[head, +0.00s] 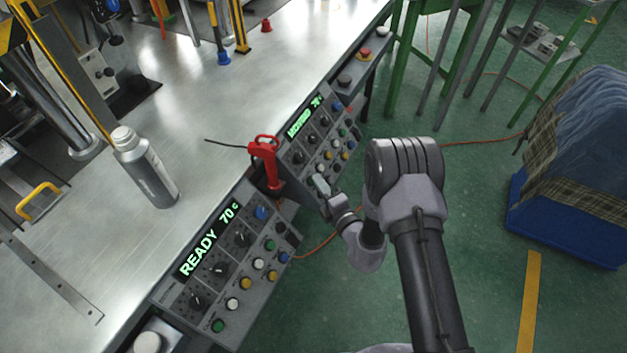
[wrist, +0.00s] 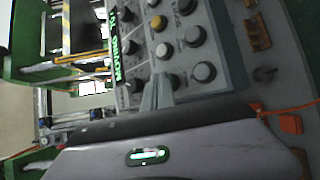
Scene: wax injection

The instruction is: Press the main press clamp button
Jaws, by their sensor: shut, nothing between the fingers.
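Two control panels run along the bench's front edge. The near panel (head: 225,262) has a green display reading READY 70 C, with knobs and green, white, yellow and blue buttons. The far panel (head: 322,138) has a similar layout; its display reads MOVING in the wrist view (wrist: 126,52). I cannot read any button label, so I cannot tell which is the main press clamp button. My gripper (head: 320,184) is shut and empty, close to the far panel's lower near end. In the wrist view its fingertips (wrist: 160,80) overlap the panel's controls; contact is unclear.
A red-handled tool (head: 264,165) stands between the panels, close to my gripper. A grey bottle (head: 146,170) stands on the metal bench (head: 205,130). A blue cloth-draped bin (head: 570,215) sits at the right. An orange cable (head: 318,246) lies on the green floor.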

